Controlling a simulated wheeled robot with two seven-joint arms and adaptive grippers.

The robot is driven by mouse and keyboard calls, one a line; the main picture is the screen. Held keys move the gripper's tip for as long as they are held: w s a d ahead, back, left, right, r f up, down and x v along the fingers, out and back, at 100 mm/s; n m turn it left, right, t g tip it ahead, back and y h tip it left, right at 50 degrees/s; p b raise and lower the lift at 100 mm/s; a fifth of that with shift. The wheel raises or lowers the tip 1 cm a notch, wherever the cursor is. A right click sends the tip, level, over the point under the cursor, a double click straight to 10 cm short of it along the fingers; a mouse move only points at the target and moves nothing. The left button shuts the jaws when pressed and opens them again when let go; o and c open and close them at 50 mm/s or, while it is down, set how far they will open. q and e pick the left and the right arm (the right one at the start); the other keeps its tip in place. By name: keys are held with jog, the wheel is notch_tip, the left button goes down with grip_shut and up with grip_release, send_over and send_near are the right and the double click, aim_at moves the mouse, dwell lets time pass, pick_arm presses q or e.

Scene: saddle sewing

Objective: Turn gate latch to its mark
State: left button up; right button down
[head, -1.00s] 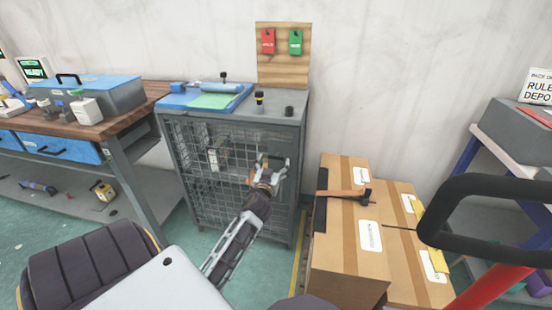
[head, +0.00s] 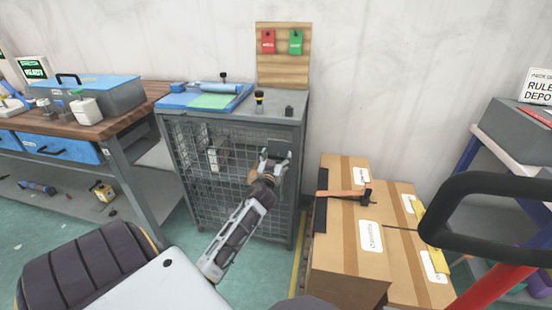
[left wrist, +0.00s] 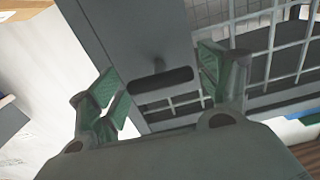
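The gate latch (left wrist: 160,84) is a dark, rounded bar on a grey plate of the mesh gate, with a small stub beside it. It lies across the left wrist view, between the fingers of my left gripper (left wrist: 158,84). The fingers are open with green pads, one on each side of the bar, with gaps visible. In the head view my left gripper (head: 276,158) is at the upper right of the wire cage front (head: 215,185) and hides the latch there. I cannot make out the mark. My right gripper is not in view.
The grey cage cabinet carries a blue tray (head: 185,101) and small black knobs on top. Cardboard boxes (head: 345,240) with a hammer (head: 345,193) stand right of it. A black loop handle (head: 480,183) is at the right front. A wooden workbench (head: 110,128) stands left.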

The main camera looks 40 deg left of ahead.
pick_arm(q)
jog(key=c, duration=0.8)
jog(key=shift+c, duration=0.2)
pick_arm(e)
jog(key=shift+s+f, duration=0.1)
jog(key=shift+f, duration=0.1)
